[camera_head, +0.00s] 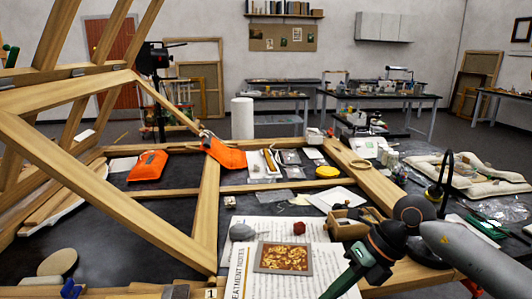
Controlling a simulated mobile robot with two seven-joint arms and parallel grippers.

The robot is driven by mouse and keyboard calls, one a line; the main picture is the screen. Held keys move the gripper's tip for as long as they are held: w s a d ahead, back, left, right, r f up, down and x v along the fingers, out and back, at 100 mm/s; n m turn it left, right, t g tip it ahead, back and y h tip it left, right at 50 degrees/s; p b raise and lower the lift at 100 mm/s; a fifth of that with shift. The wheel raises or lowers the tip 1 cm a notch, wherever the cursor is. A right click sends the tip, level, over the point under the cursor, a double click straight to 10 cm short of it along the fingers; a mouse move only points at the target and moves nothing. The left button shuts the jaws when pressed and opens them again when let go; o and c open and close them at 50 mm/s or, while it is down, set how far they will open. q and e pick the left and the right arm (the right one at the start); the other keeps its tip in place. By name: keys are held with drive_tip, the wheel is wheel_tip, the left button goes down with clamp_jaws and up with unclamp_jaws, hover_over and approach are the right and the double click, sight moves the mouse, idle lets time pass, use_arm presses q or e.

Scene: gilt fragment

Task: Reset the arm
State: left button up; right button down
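My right arm (466,252) comes in from the lower right with a grey link, dark joints and a green band. It bends at a dark joint and runs down and left out of the bottom edge, so its gripper is hidden below the picture. My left gripper is not in view. A framed gilt fragment (284,258) lies on printed paper sheets (323,284) at the front middle, left of my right arm and apart from it.
A large wooden frame structure (110,190) fills the left side. Orange pieces (148,166), a yellow disc (327,171) and a small wooden box (345,223) lie on the dark worktable (165,204). A black lamp (446,175) stands close behind my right arm.

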drive_tip(key=s+a+r+m+t+y+p, duration=0.1)
drive_tip(key=s+a+r+m+t+y, duration=0.1)
drive_tip(key=a+m+y, duration=0.35)
drive_tip(key=s+a+r+m+t+y+p, duration=0.1)
drive_tip(key=s+a+r+m+y, duration=0.15)
drive_tip(key=a+y, duration=0.55)
drive_tip(key=d+f+m+t+h+p, duration=0.1)
drive_tip(key=d+f+m+t+h, duration=0.6)
drive_tip(key=m, duration=0.5)
drive_tip(key=d+f+m+t+h+p, duration=0.1)
drive_tip(key=d+f+m+t+h, duration=0.45)
drive_tip(key=f+m, duration=0.45)
drive_tip(key=s+d+f+m+g+h, duration=0.2)
drive_tip(key=s+f+m+g, duration=0.1)
drive_tip(key=s+f, duration=0.4)
drive_tip(key=s+d+f+m+g+h, duration=0.3)
drive_tip(key=s+f+m, duration=0.2)
drive_tip(key=s+f, duration=0.2)
drive_tip(key=shift+s+d+p, duration=0.2)
drive_tip(key=shift+s+p, duration=0.15)
drive_tip(key=shift+s, duration=0.3)
